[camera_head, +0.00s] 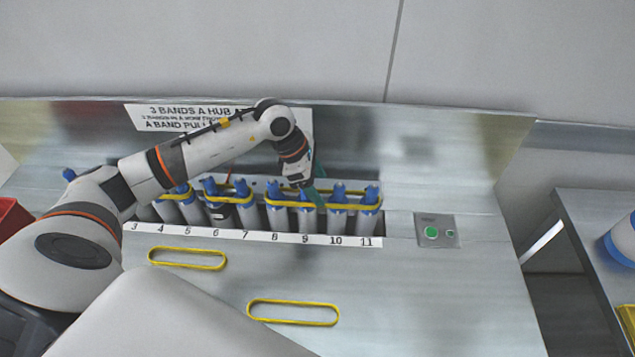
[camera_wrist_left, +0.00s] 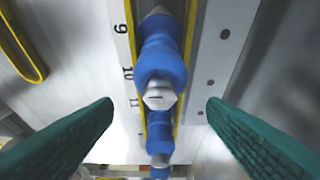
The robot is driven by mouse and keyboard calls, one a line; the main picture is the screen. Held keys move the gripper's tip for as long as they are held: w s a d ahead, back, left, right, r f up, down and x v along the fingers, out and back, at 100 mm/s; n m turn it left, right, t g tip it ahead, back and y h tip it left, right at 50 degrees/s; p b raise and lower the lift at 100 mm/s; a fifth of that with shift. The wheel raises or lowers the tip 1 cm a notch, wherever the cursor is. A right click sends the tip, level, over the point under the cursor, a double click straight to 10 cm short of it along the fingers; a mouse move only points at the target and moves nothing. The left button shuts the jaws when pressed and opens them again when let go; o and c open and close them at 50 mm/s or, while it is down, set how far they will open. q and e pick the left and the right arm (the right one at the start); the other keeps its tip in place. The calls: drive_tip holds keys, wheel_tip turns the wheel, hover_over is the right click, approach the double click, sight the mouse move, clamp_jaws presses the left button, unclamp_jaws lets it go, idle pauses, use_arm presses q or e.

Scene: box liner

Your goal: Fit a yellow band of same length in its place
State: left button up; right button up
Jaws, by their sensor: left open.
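A row of numbered hubs (camera_head: 338,218) with blue tops stands in a slot. A long yellow band (camera_head: 352,206) spans the hubs around 8 to 11, and other yellow bands (camera_head: 238,198) loop around hubs further left. A shorter loose yellow band (camera_head: 188,258) and a longer one (camera_head: 293,312) lie flat on the worktop. My left gripper (camera_head: 310,190) is over the row near hub 9, partly hidden by its wrist. In the left wrist view its green fingers (camera_wrist_left: 160,108) are apart, one on each side of the blue-topped hubs (camera_wrist_left: 162,62); nothing is gripped.
A sign (camera_head: 185,113) is on the back wall, partly behind my arm. A red bin (camera_head: 12,217) is at far left. A side table (camera_head: 590,235) holds a blue and white cylinder (camera_head: 622,240).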

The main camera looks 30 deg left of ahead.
use_arm(q)
drive_tip(key=b+v, duration=0.2)
drive_tip(key=v, duration=0.9)
drive_tip(key=shift+r, duration=0.25)
